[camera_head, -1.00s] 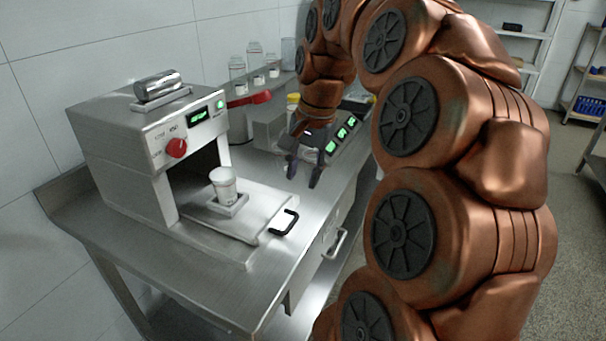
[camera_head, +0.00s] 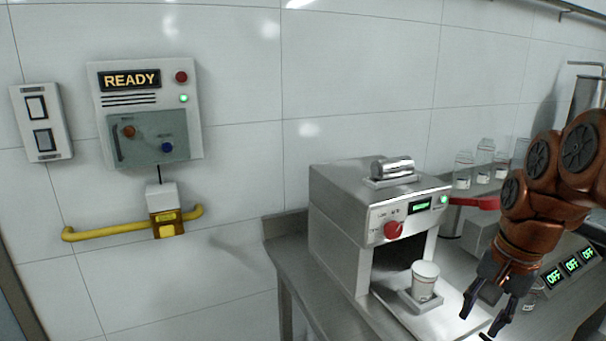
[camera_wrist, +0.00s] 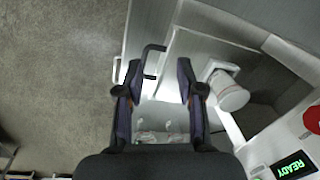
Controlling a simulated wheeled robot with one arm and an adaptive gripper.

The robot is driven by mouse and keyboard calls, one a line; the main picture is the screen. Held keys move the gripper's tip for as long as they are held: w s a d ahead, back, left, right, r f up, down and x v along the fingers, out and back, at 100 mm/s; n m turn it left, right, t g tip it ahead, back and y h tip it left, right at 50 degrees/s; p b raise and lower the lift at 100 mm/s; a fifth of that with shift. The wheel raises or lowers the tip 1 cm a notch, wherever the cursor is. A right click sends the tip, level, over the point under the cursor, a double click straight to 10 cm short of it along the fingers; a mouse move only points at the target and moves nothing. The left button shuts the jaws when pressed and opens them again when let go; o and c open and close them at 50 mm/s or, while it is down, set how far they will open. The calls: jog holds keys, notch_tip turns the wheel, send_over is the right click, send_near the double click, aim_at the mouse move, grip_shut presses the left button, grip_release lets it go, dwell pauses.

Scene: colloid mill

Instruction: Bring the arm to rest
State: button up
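My copper-coloured arm enters the head view at the right. My gripper (camera_head: 486,316) points down over the bench, right of the white cup (camera_head: 424,281). Its two dark fingers are apart with nothing between them. In the wrist view the gripper (camera_wrist: 158,78) is also open and empty. The cup (camera_wrist: 230,93) stands upright on the machine's tray, right of the fingers and apart from them. The tray's black handle (camera_wrist: 152,60) shows between the fingertips, below them; I see no grip on it.
The white machine (camera_head: 340,235) with a red knob (camera_head: 393,230) stands on the steel bench (camera_head: 290,251). Glass jars (camera_head: 485,160) and displays reading OFF (camera_head: 571,265) are behind and right. A wall panel (camera_head: 148,115) reads READY, above a yellow bar (camera_head: 110,232). Open floor (camera_wrist: 55,80) lies left in the wrist view.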

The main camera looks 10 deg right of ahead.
jog(key=s+a+f+n+g+p, duration=0.3)
jog(key=s+a+n+p, duration=0.5)
jog(key=s+a+n, duration=0.3)
jog(key=s+a+f, duration=0.1)
jog(key=s+a, duration=0.2)
jog(key=a, duration=0.2)
jog(key=shift+s+a+f+h, duration=0.15)
jog(key=shift+s+a+h, duration=0.15)
jog(key=shift+h, duration=0.1)
jog(key=shift+o, duration=0.4)
dwell(1.6)
jog(key=shift+a, duration=0.1)
